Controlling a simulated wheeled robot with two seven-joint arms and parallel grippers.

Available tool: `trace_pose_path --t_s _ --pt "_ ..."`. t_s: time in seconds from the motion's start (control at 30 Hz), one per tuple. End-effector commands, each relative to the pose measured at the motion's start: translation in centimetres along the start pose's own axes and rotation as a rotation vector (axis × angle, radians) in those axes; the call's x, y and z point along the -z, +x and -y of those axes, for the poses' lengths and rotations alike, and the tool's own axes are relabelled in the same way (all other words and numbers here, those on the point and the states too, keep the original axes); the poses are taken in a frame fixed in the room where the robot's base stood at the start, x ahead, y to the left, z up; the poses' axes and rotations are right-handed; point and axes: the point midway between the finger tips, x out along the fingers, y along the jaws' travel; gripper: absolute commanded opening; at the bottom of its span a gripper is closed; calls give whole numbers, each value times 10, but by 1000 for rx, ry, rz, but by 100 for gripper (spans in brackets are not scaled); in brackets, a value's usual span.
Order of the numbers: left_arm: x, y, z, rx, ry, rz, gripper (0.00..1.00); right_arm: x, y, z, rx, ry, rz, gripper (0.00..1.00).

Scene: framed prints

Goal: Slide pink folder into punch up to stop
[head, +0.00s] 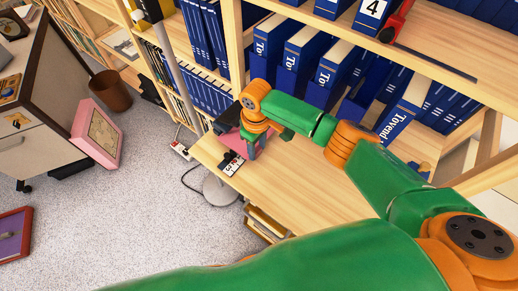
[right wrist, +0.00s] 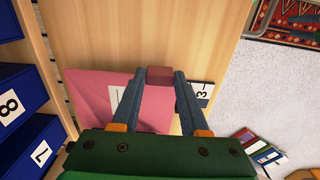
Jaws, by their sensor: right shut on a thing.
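The pink folder (head: 229,139) lies flat on the wooden desk near its left edge, and shows in the right wrist view (right wrist: 92,95) left of the fingers. My right gripper (head: 250,146) points down at it. The punch is not clear in the right wrist view. My left gripper is not in view.
A white number card (head: 232,163) lies beside the folder at the desk edge. Blue binders (head: 299,58) fill the shelves behind the desk. A grey lamp-like base (head: 220,188) stands on the floor. The desk top (head: 300,190) is clear to the right.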

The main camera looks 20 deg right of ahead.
Motion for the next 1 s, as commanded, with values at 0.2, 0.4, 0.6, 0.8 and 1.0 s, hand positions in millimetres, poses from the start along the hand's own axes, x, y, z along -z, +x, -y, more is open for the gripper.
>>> trace_pose_path --t_s 0.2,0.4,0.6,0.8,1.0 --pt "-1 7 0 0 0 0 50 6 1 0 1 -1 -1 0" --pt "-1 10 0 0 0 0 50 9 0 0 1 -1 -1 0" --pt "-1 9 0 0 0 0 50 9 0 0 1 -2 -2 0" --pt "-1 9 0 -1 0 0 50 9 0 0 1 -2 -1 79" --pt "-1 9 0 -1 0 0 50 9 0 0 1 -1 0 79"
